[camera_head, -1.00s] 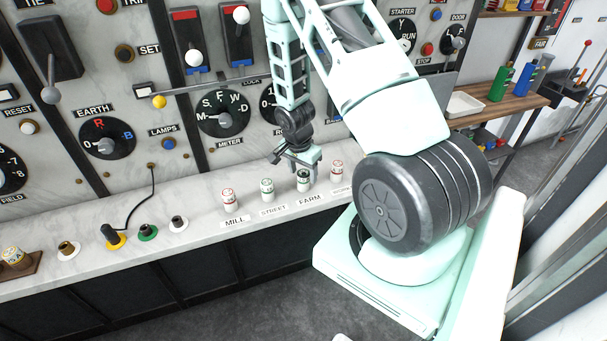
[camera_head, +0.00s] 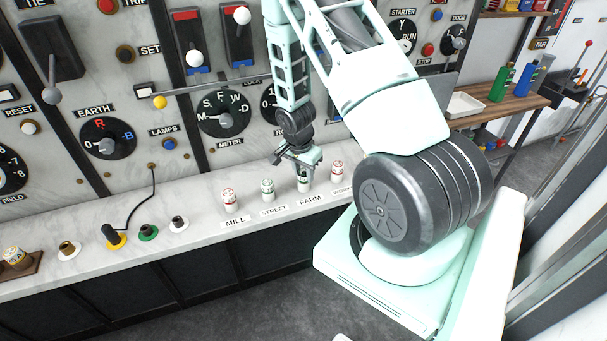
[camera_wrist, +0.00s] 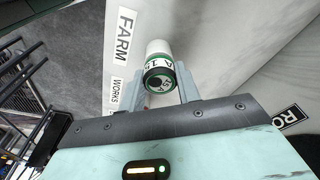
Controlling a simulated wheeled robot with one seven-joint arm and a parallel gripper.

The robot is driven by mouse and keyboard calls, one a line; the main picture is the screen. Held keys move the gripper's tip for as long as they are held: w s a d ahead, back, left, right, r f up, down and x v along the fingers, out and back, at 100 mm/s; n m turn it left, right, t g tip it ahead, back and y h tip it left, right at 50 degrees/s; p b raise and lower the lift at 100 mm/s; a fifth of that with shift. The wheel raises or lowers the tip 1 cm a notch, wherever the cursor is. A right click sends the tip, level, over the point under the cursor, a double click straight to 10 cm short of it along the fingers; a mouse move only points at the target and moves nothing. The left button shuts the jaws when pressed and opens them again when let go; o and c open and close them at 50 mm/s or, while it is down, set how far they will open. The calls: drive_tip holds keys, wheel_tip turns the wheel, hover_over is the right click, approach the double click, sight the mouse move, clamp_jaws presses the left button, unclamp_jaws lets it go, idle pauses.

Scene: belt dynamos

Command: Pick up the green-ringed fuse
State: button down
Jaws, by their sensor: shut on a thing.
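A white, green-ringed fuse (camera_head: 303,184) stands upright at the FARM label on the marble ledge. My gripper (camera_head: 303,168) is down over it from above and hides its top in the head view. In the wrist view my gripper (camera_wrist: 160,88) has a finger on either side of the fuse (camera_wrist: 159,66), shut on it. The fuse's dark end with lettering faces the wrist camera. Another green-ringed fuse (camera_head: 267,189) stands to the left at the STREET label.
Red-ringed fuses stand at MILL (camera_head: 229,200) and at the rightmost label (camera_head: 337,171), close to my gripper. Yellow, green and white sockets (camera_head: 148,233) and a black cable (camera_head: 140,205) are farther left. The upright switch panel rises behind the ledge.

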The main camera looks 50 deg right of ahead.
sight(303, 172)
drive_tip(key=shift+r+b, duration=1.15)
drive_tip(key=shift+r, duration=3.65)
